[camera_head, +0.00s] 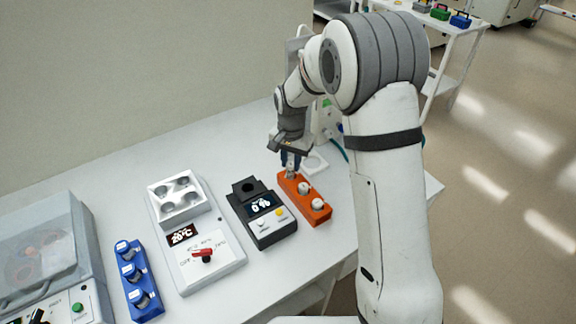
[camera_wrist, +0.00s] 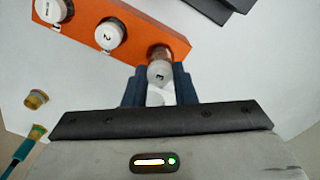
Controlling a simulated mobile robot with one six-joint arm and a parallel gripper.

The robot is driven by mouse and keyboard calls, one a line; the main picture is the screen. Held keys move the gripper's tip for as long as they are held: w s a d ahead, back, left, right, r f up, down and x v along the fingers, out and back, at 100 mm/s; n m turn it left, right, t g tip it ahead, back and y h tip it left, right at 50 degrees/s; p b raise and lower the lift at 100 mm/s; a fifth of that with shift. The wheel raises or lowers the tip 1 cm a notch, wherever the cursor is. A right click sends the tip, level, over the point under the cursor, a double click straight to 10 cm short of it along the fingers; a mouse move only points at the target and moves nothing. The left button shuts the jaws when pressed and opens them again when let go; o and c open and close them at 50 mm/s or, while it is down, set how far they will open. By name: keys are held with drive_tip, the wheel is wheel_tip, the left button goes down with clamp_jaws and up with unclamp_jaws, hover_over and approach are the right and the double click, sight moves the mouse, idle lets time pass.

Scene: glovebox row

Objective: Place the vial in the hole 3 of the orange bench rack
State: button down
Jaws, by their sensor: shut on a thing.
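The orange bench rack (camera_head: 314,209) lies on the white table, and its end also shows in the wrist view (camera_wrist: 137,22). Two white-capped vials stand in its other holes. My gripper (camera_head: 290,166) is over the rack's far end, shut on a vial. In the wrist view the held vial's white cap (camera_wrist: 158,73) sits between the dark blue fingers of my gripper (camera_wrist: 159,90). Its brownish body meets the rack at the end hole. I cannot tell how deep it sits there. The fingers hide part of the vial.
Left of the rack are a black device with a 0% display (camera_head: 265,219), a white heater with a red knob (camera_head: 215,262) and a blue rack with vials (camera_head: 134,284). A clear-lidded machine (camera_head: 45,262) stands at far left.

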sight(291, 171)
wheel_tip(291, 171, down, 3)
drive_tip(key=shift+w+r, duration=0.1)
drive_tip(key=shift+r, duration=0.05)
drive_tip(key=c, duration=1.2)
unclamp_jaws()
